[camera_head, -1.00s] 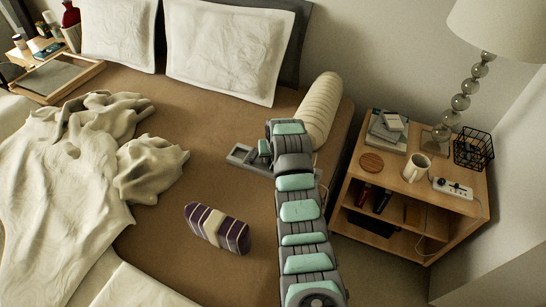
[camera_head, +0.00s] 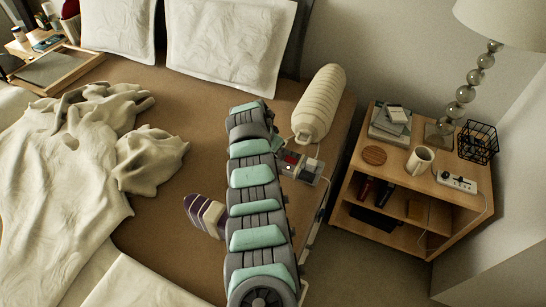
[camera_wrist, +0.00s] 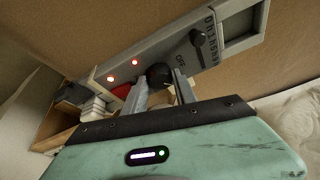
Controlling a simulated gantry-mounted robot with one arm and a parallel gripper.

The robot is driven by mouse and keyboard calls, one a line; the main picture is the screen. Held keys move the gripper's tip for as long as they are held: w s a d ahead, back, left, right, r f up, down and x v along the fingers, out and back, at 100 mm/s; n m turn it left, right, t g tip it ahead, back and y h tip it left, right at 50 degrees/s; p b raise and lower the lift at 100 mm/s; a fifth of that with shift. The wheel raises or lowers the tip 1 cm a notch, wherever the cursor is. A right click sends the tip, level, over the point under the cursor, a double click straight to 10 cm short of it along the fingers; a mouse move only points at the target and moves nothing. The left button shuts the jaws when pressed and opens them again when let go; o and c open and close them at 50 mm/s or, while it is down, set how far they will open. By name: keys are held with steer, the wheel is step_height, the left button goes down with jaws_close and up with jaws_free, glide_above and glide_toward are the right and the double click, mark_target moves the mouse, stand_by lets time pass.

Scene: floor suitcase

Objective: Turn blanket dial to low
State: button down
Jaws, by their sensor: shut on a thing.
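The grey blanket control box (camera_head: 310,171) lies on the bed's right side. Its left part is hidden behind my arm in the head view. In the wrist view the control box (camera_wrist: 85,108) runs diagonally, with two lit red lights and a red patch. A round dark knob (camera_wrist: 158,75) sits between the two fingers of my gripper (camera_wrist: 162,88), which are shut on it. OFF lettering shows beside this knob. A second black control (camera_wrist: 198,40) stands near a printed scale further along the box, clear of the fingers. The knob's exact setting is not readable.
The wooden nightstand (camera_head: 452,193) stands right of the bed, with a mug (camera_head: 419,163) and a power strip (camera_head: 457,181).

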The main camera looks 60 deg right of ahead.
steer(key=shift+w+f+m+g+b, duration=0.1)
steer(key=shift+f+m+g+b, duration=0.2)
steer(key=shift+m+b, duration=1.15)
steer(key=shift+r+n+b, duration=0.1)
steer(key=shift+n+b, duration=0.35)
steer(key=shift+b, duration=0.35)
steer(key=shift+r, duration=0.15)
steer(key=c, duration=1)
jaws_free()
steer(key=shift+r, duration=0.1)
steer(key=p+v, duration=0.3)
steer(key=v, duration=0.7)
steer(key=shift+r, duration=0.35)
steer(key=shift+w, duration=0.1)
